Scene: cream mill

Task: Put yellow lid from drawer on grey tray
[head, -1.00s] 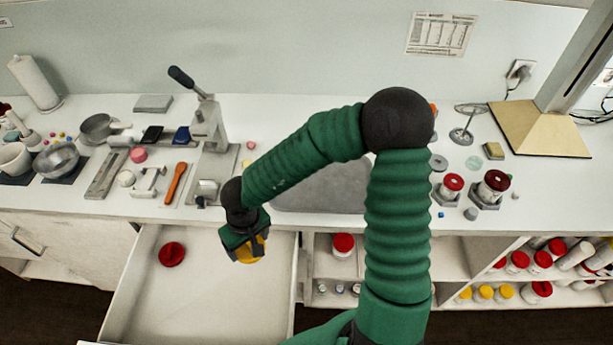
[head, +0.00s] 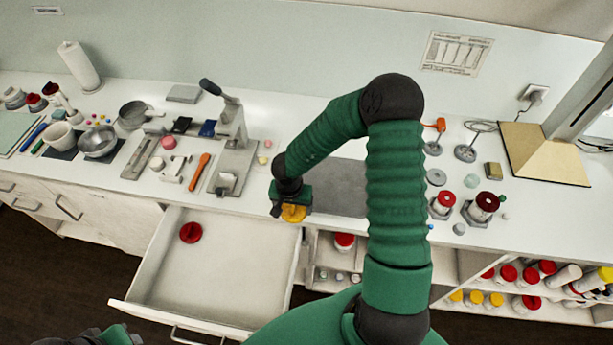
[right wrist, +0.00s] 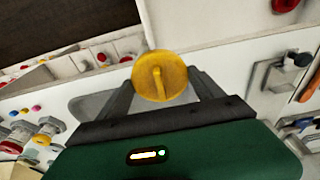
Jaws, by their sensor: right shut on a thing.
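The yellow lid (head: 294,214) is round with a raised ridge across its top. My right gripper (head: 291,203) is shut on it and holds it just past the drawer's right end, near the counter's front edge. In the right wrist view the lid (right wrist: 160,77) sits between the fingertips. The grey tray (head: 345,185) lies on the counter, right of the lid and partly hidden behind my right arm. The drawer (head: 215,273) is open, with a red lid (head: 190,232) inside. My left gripper (head: 95,337) shows only partly at the bottom left; its fingers are unclear.
A lever press (head: 231,135) stands on the counter left of the tray. An orange-handled tool (head: 200,170) lies beside it. Red-topped jars (head: 443,203) stand to the tray's right. Open shelves with jars are below.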

